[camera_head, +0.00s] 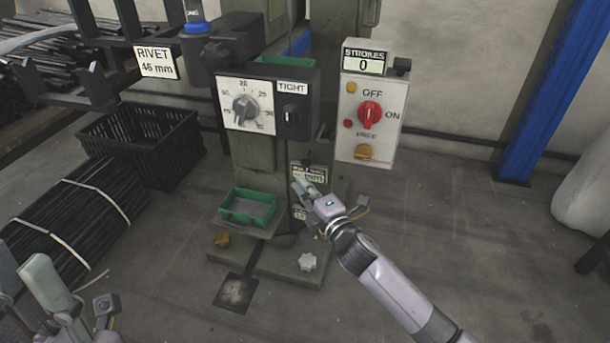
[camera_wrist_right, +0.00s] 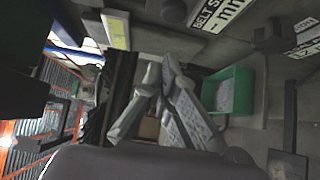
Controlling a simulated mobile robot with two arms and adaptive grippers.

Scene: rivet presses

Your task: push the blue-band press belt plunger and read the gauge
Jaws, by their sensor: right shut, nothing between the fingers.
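The press (camera_head: 256,160) is a grey-green column with a blue band (camera_head: 196,28) on the dark part at its upper left. A small label plate (camera_head: 309,173) sits low on its right side; its text is too small to read in the head view. In the right wrist view a belt label (camera_wrist_right: 217,14) reads "mm", its value unclear. I cannot make out the belt plunger with certainty. My right gripper (camera_head: 301,190) is shut and empty, just below the label plate; contact cannot be told. Its fingers (camera_wrist_right: 160,72) meet in the wrist view. My left gripper (camera_head: 75,292) is open at lower left.
A dial (camera_head: 245,106) and a TIGHT switch (camera_head: 291,114) are on the press front. A green tray (camera_head: 225,212) sits below. The control box (camera_head: 387,140) reads STROKES 0. A black crate (camera_head: 128,143) and bundled rods (camera_head: 70,235) lie left.

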